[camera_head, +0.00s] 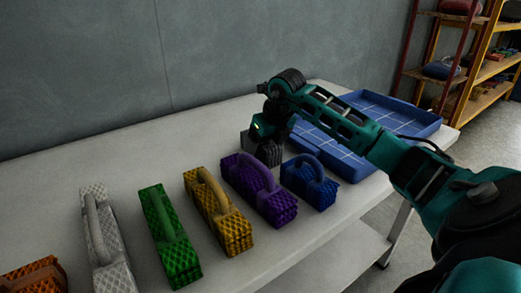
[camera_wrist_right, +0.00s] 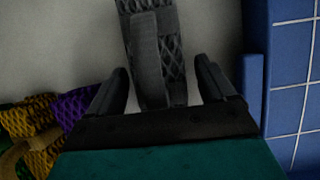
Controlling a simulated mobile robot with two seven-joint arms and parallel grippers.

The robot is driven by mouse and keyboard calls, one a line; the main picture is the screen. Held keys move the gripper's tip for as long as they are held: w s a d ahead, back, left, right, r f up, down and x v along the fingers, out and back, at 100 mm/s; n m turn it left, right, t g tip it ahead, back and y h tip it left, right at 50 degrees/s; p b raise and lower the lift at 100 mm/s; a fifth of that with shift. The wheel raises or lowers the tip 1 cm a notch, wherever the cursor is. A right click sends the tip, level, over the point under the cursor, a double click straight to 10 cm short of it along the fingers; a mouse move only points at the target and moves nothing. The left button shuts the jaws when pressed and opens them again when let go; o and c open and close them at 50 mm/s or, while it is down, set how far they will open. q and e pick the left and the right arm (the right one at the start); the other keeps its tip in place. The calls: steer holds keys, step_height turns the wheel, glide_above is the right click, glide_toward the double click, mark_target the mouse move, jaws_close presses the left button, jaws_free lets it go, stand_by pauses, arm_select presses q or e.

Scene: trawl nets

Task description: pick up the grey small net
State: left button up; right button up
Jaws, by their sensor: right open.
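The small grey net (camera_head: 246,141) is a dark grey mesh block with a handle. In the head view it sits on the table behind my right gripper (camera_head: 269,150), which hides most of it. In the right wrist view the grey net (camera_wrist_right: 176,55) extends up from between the two fingers of my right gripper (camera_wrist_right: 166,88). The fingers are apart, one on each side of its handle, with gaps showing. My left gripper is not in view.
Purple (camera_head: 258,188), blue (camera_head: 310,182), yellow (camera_head: 217,210), green (camera_head: 170,235), light grey (camera_head: 108,240) and orange (camera_head: 35,277) nets stand along the table (camera_head: 135,155). A blue tray (camera_head: 415,118) lies at the right. A wall is behind.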

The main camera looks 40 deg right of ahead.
steer(key=shift+w+f, duration=0.15)
steer(key=shift+f, duration=0.2)
steer(key=shift+r, duration=0.1)
steer(key=c, duration=1)
steer(key=shift+c, duration=0.5)
steer(key=shift+r, duration=0.1)
